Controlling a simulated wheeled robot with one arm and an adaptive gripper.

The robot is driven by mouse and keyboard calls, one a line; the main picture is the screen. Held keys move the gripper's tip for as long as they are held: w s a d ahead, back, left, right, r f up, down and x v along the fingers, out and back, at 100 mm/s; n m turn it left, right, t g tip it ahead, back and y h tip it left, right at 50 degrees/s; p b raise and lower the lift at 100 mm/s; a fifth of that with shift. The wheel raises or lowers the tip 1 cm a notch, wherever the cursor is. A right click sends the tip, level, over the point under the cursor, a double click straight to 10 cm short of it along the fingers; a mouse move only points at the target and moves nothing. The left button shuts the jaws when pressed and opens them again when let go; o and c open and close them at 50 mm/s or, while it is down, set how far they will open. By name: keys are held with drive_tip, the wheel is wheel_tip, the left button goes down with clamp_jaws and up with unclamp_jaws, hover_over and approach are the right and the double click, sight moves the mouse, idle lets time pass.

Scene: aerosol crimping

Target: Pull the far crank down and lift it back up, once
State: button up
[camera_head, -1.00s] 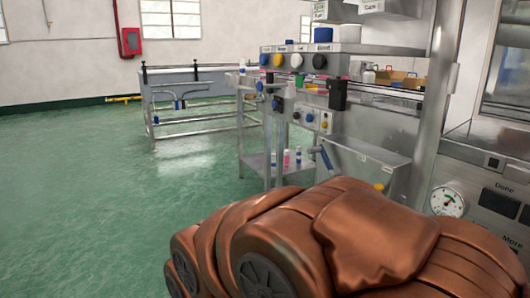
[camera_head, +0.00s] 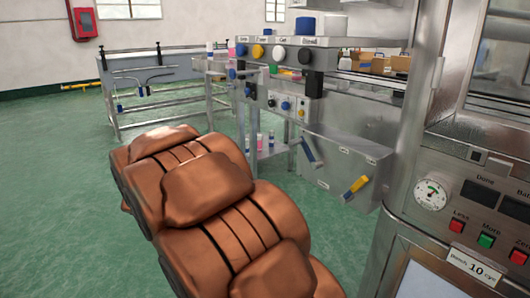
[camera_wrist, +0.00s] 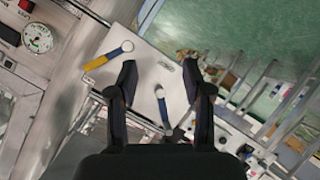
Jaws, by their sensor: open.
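Two cranks are on the front of a grey metal box (camera_head: 335,140). The far crank has a blue handle (camera_head: 311,153) hanging down at a slant; the nearer one has a yellow handle (camera_head: 357,184). In the wrist view, my gripper (camera_wrist: 160,70) is open and empty. The blue handle (camera_wrist: 163,108) shows between its two fingers, apart from both as far as I can tell. The yellow handle (camera_wrist: 103,61) lies left of the fingers. In the head view my gripper is hidden.
A steel cabinet with a gauge (camera_head: 432,193) and red and green buttons stands at the right. A panel with coloured knobs (camera_head: 279,53) is above and behind the box. A metal frame table (camera_head: 160,75) stands back left. The green floor (camera_head: 60,200) at left is clear.

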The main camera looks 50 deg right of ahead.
sight(290, 144)
drive_tip(key=w+d+r+m+h+p, duration=0.2)
drive_tip(key=w+d+r+m+h, duration=0.4)
drive_tip(key=w+d+r, duration=0.4)
drive_tip(key=shift+t, duration=0.3)
drive_tip(key=p+x, duration=0.1)
drive_tip(key=x, duration=0.1)
drive_tip(key=p+x, duration=0.1)
drive_tip(key=x, duration=0.1)
drive_tip(key=p+x, duration=0.2)
drive_tip(key=shift+s+r, duration=0.2)
drive_tip(key=shift+r, duration=0.1)
drive_tip(key=shift+f+p+x, duration=0.2)
drive_tip(key=shift+p+x, duration=0.35)
drive_tip(key=shift+x, duration=0.4)
drive_tip(key=shift+w, duration=0.1)
drive_tip(key=shift+c, duration=0.3)
clamp_jaws()
